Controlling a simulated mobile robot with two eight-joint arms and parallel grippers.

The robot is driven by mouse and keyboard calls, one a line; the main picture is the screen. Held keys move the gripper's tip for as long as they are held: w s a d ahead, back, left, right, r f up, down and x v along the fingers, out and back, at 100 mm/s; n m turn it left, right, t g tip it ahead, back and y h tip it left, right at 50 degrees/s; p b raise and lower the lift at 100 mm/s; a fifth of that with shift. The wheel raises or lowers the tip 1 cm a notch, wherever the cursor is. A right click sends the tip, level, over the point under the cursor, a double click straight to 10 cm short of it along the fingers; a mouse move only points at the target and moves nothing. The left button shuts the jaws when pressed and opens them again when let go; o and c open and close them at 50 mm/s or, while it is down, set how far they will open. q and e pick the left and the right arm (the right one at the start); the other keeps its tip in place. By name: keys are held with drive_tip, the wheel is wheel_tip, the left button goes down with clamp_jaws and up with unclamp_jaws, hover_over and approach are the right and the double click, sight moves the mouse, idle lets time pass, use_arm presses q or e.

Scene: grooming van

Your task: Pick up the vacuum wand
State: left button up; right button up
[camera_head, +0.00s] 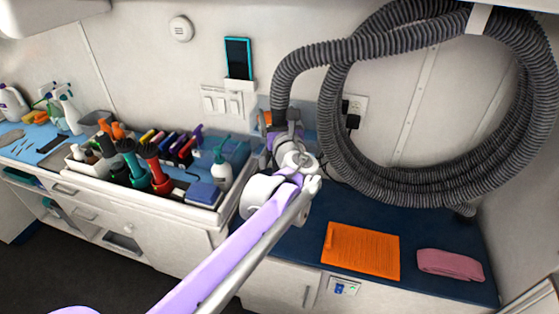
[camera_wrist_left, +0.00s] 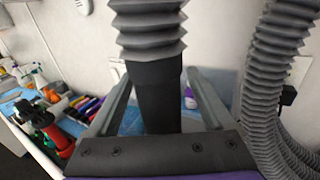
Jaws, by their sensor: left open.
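A thick grey ribbed hose hangs coiled on the wall. Its free end bends down at the left into a dark cuff, the vacuum wand's upper part (camera_head: 281,101). My left gripper (camera_head: 285,132) is at this hanging end, with its arm reaching up from below. In the left wrist view, the smooth black wand (camera_wrist_left: 157,95) stands upright between the two grey fingers of the left gripper (camera_wrist_left: 160,76). The fingers are spread, with visible gaps at the wand's sides. The wand's lower end is hidden behind the gripper's palm. My right gripper is not in view.
The coiled hose (camera_head: 345,150) hangs close on the right. A tray (camera_head: 205,215) of bottles, brushes and tools stands left of the arm. An orange towel (camera_head: 360,251) and a pink cloth (camera_head: 450,265) lie on the dark blue bench top (camera_head: 300,245). Wall switches (camera_head: 222,101) are behind.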

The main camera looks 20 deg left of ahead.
use_arm(q)
drive_tip(key=shift+s, duration=0.1)
drive_tip(key=shift+c, duration=0.6)
clamp_jaws()
drive_tip(key=shift+r, duration=0.15)
drive_tip(key=shift+s+r, duration=0.15)
drive_tip(key=shift+r, duration=0.4)
wheel_tip(320, 180, up, 5)
drive_tip(key=s, duration=1.9)
drive_tip(key=shift+s+a+r, duration=0.3)
drive_tip(key=shift+a+r, duration=0.05)
